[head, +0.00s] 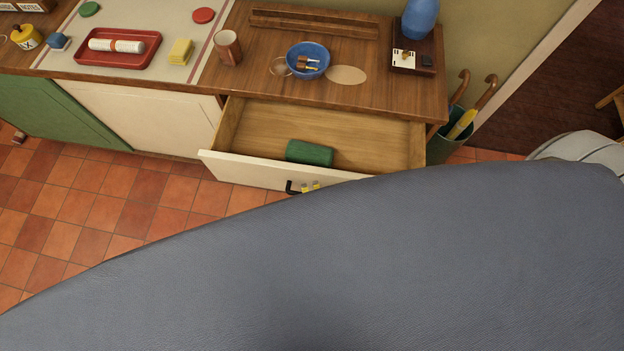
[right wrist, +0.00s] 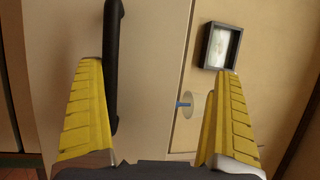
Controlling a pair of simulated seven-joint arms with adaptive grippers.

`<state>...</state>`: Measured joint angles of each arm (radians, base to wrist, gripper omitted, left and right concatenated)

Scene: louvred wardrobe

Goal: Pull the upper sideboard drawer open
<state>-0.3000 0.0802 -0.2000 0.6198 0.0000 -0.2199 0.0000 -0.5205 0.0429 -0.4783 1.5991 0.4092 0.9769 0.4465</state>
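The upper sideboard drawer (head: 242,169) stands well open in the head view, its cream front pulled out from the cabinet. My right gripper (head: 310,187) shows only as small yellow fingertips beside the handle. In the right wrist view its fingers (right wrist: 161,70) are wide apart, the handle close to the left finger's inner side. My left gripper is not visible.
The sideboard top (head: 265,85) carries a blue bowl (head: 308,60), a cup (head: 228,47) and a red tray (head: 118,48). An umbrella stand (head: 444,148) is right of the drawer. A large grey surface of mine hides the lower head view.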

